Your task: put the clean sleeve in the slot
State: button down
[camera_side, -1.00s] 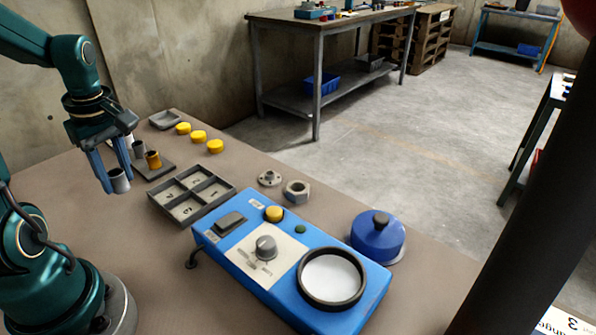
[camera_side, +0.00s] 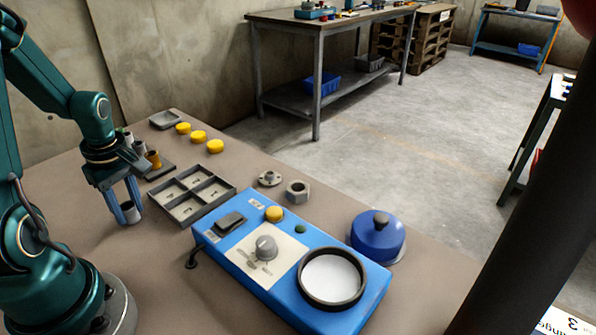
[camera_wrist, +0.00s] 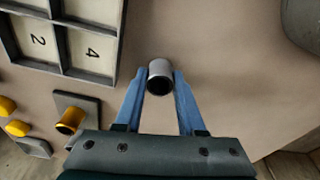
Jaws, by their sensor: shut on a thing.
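My gripper (camera_side: 127,213) is shut on a grey metal sleeve (camera_side: 131,212), at the left of the tray in the side view. In the wrist view, the blue fingers of my gripper (camera_wrist: 160,84) press the sides of the sleeve (camera_wrist: 160,72), and its dark open end shows. The sleeve is low over the bench; whether it touches is unclear. The grey four-slot tray (camera_side: 207,207) lies to its right, its slots looking empty. In the wrist view the tray (camera_wrist: 62,38) shows slots numbered 2 and 4.
An orange sleeve (camera_side: 153,159) stands on a dark plate behind my gripper, with a grey sleeve (camera_side: 139,147) nearby. Several yellow caps (camera_side: 198,137) lie farther back. The blue machine (camera_side: 228,250) and a blue knobbed lid (camera_side: 378,240) are to the right.

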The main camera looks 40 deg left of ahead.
aim_at(131, 208)
jog(key=shift+f, duration=0.15)
jog(key=c, duration=0.5)
grip_release()
notch_tip(131, 208, up, 12)
jog(key=d, duration=0.2)
jog(key=d+r+m+t, duration=0.1)
jog(key=d+m, duration=0.2)
jog(key=w+d+m+t, duration=0.1)
jog(key=d+m, duration=0.3)
jog(key=w+d+r+m+t, duration=0.1)
jog(key=d+m, duration=0.2)
jog(key=m, duration=0.1)
jog(key=shift+w+d+r, duration=0.25)
jog(key=shift+r, duration=0.1)
jog(key=shift+o, duration=0.4)
jog(key=s+d+m+t+h, duration=0.1)
jog(key=s+d+m+t, duration=0.1)
jog(key=d+m, duration=0.5)
jog(key=shift+d+r+m+t, duration=0.2)
jog(key=shift+d+m+t, duration=0.15)
jog(key=shift+m, duration=0.85)
